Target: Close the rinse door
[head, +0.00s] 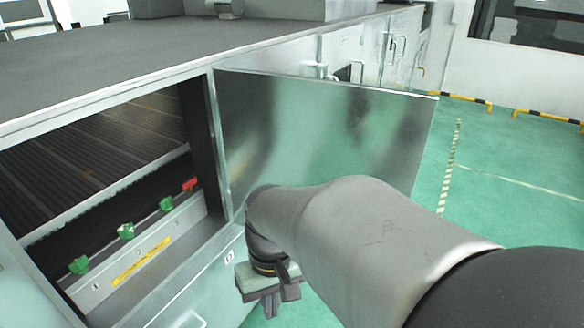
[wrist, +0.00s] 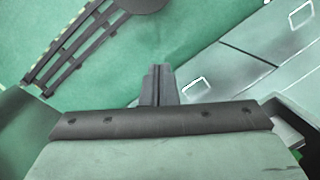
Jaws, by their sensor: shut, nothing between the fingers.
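The rinse door (head: 320,125) is a flat metal panel in the head view. It stands open, hinged at the right side of the compartment opening and swung outward to the right. My arm crosses in front of its lower part. My gripper (head: 272,302) is below and in front of the door's hinge side, pointing down. Its fingers are together and empty, and they also show shut in the wrist view (wrist: 158,72). I cannot tell whether the arm touches the door.
The open compartment (head: 100,170) has a dark ribbed inside and a sill with green knobs (head: 126,231) and a red piece (head: 190,184). The grey machine top (head: 150,60) runs above. Green floor (head: 500,230) is clear at the right, with striped barriers (head: 460,100) farther back.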

